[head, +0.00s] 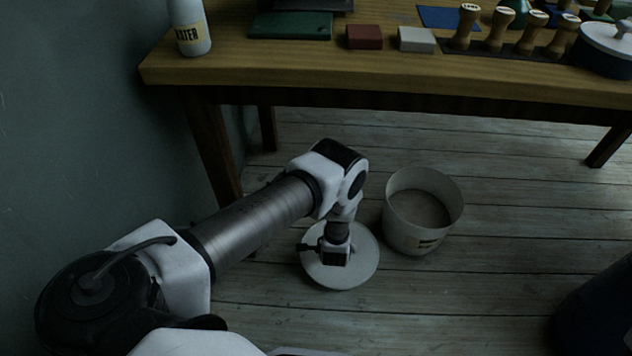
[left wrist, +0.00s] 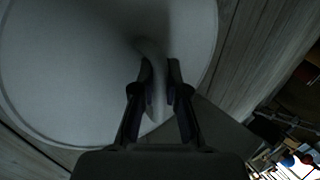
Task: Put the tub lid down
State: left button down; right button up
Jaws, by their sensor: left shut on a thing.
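The tub lid (head: 362,262) is a pale round disc at the floor left of the tub, under my left gripper (head: 336,256). In the left wrist view the lid (left wrist: 60,75) fills the upper left, and my left gripper (left wrist: 159,100) is shut on its raised handle (left wrist: 157,78). I cannot tell whether the lid touches the floor. The white tub (head: 420,236) stands upright and open on the floor, with grey-brown material inside and a label on its front. My right gripper is not in view.
A wooden table (head: 330,75) stands behind, with a water bottle (head: 190,28), a red block (head: 364,37), a white block (head: 416,39), several wooden-handled stamps and a lidded pot (head: 606,50). A dark object (head: 598,315) is at lower right. Bare floor (head: 480,300) lies in front of the tub.

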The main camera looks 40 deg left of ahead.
pick_arm(q)
jog(key=w+a+b, duration=0.2)
jog(key=a, duration=0.2)
jog(key=w+a+f+b, duration=0.1)
jog(key=w+a+b, duration=0.1)
jog(key=w+a, duration=0.1)
jog(key=w+a+b, duration=0.2)
jog(key=w+a, duration=0.1)
jog(key=a, duration=0.2)
jog(key=shift+w+f, duration=0.1)
jog(key=shift+f, duration=0.15)
jog(key=shift+w+a+f+b, duration=0.1)
jog(key=shift+w+a+b, duration=0.2)
jog(key=shift+a+b, duration=0.1)
notch_tip(320, 180, down, 4)
jog(key=shift+r+b, duration=0.25)
jog(key=shift+b, duration=1)
jog(key=shift+r, duration=0.2)
jog(key=shift+f, duration=0.2)
jog(key=c, duration=1.2)
grip_release()
